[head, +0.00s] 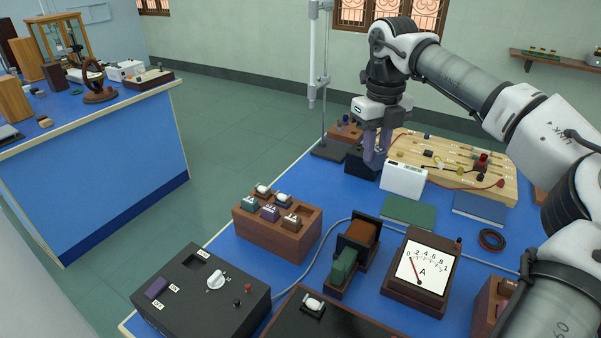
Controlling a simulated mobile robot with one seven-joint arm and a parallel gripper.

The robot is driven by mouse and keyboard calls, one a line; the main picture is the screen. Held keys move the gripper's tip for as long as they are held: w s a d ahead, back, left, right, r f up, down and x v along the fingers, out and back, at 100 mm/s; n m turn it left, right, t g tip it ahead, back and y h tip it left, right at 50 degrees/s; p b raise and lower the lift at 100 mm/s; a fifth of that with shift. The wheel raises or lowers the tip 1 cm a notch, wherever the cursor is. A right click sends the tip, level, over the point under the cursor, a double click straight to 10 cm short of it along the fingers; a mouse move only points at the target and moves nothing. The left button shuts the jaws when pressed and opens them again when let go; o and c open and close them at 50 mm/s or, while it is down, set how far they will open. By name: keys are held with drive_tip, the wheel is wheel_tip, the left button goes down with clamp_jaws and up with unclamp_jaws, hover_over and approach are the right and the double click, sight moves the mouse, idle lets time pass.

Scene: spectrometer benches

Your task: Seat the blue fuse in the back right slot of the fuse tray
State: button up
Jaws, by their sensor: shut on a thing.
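The fuse tray (264,237) is a brown wooden block at centre left on the blue bench. It bears a green fuse (250,203), a violet fuse (269,212) and a brown fuse (290,221) along its front, and two white-topped pieces (263,189) further back. The back right corner is too small to read clearly. My gripper (376,160) points down well behind and to the right of the tray, above or beside a black box. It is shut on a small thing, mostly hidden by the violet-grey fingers. I cannot make out a blue fuse.
A white box (403,181) stands close right of my gripper, before a wooden circuit board (460,160). A stand with a tall rod (325,85) is to the left. A green and brown holder (355,250) and an ammeter (420,265) stand right of the tray.

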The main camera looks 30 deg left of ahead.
drive_tip(key=s+a+f+n+p, duration=0.1)
drive_tip(key=s+a+f+n, duration=0.2)
drive_tip(key=a+f, duration=0.3)
drive_tip(key=s+a+f+n, duration=0.2)
drive_tip(key=a+f+n, duration=0.25)
drive_tip(key=a, duration=0.35)
drive_tip(key=shift+m, duration=0.35)
drive_tip(key=shift+d+f+b, duration=0.15)
drive_tip(key=shift+f+b, duration=1.9)
drive_tip(key=shift+f, duration=1.5)
drive_tip(key=o, duration=1)
drive_tip(key=shift+o, duration=0.2)
drive_tip(key=shift+r, duration=0.1)
wheel_tip(320, 180, up, 14)
drive_tip(key=b, duration=0.1)
drive_tip(key=shift+b, duration=0.4)
drive_tip(key=shift+f, duration=0.2)
